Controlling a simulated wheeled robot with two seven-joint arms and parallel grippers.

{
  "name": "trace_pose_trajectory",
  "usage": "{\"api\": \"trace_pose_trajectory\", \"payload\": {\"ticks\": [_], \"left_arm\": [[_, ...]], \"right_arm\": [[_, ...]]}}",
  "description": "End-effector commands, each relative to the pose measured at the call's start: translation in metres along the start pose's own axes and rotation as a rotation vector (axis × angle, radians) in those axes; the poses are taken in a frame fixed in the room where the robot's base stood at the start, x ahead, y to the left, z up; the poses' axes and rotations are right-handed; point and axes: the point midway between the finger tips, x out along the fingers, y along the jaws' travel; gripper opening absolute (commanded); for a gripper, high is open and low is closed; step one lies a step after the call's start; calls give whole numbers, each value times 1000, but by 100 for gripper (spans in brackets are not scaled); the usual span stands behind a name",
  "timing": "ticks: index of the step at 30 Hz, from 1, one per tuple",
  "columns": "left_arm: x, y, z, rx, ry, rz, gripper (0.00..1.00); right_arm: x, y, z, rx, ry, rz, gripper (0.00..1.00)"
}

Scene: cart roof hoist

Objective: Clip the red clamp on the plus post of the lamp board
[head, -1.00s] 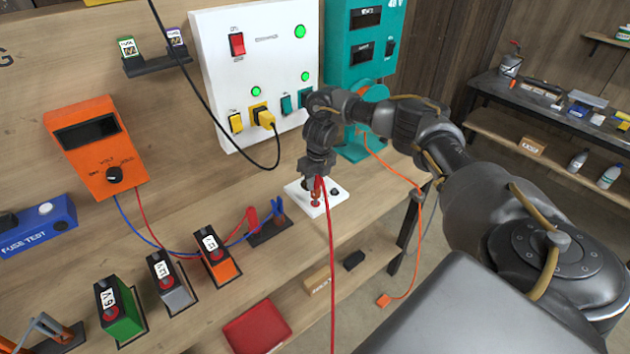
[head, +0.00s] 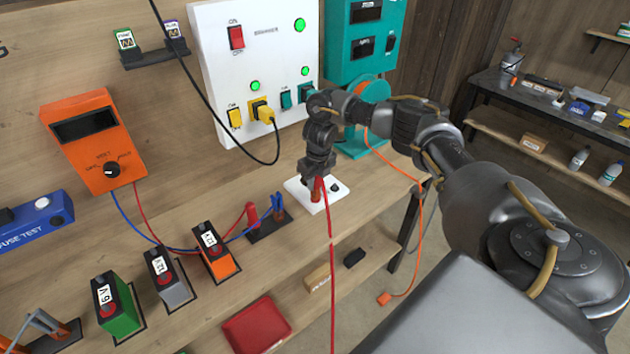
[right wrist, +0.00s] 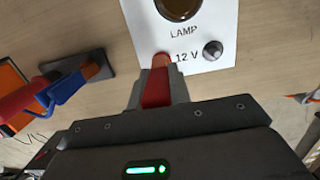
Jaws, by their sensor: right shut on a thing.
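The white lamp board (head: 335,202) lies on the bench. In the right wrist view the board (right wrist: 222,18) reads LAMP 12 V and shows a round lamp (right wrist: 180,6), a dark post (right wrist: 213,51) and a reddish post (right wrist: 162,61). My right gripper (head: 317,178) is shut on the red clamp (right wrist: 156,88), low over the board. The clamp's front end meets the reddish post; whether its jaws are around it I cannot tell. A red lead (head: 331,270) hangs from the clamp. My left gripper is not in view.
A red clamp and a blue clamp (head: 278,205) sit on a dark holder left of the board. Orange, grey and green batteries (head: 118,308) stand further left. The white panel (head: 265,60) and teal unit (head: 360,60) stand behind. A red tray (head: 256,325) is below.

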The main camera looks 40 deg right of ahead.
Motion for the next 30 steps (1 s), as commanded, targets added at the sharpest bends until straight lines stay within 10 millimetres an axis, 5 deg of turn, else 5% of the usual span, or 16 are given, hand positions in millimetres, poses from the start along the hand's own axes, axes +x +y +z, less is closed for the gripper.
{"api": "trace_pose_trajectory", "payload": {"ticks": [13,14,19,30], "left_arm": [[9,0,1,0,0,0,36],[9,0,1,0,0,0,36],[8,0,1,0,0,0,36],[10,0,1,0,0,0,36]], "right_arm": [[12,0,-1,0,0,0,0],[12,0,-1,0,0,0,21],[11,0,-1,0,0,0,43],[7,0,-1,-1,-1,0,45]]}}
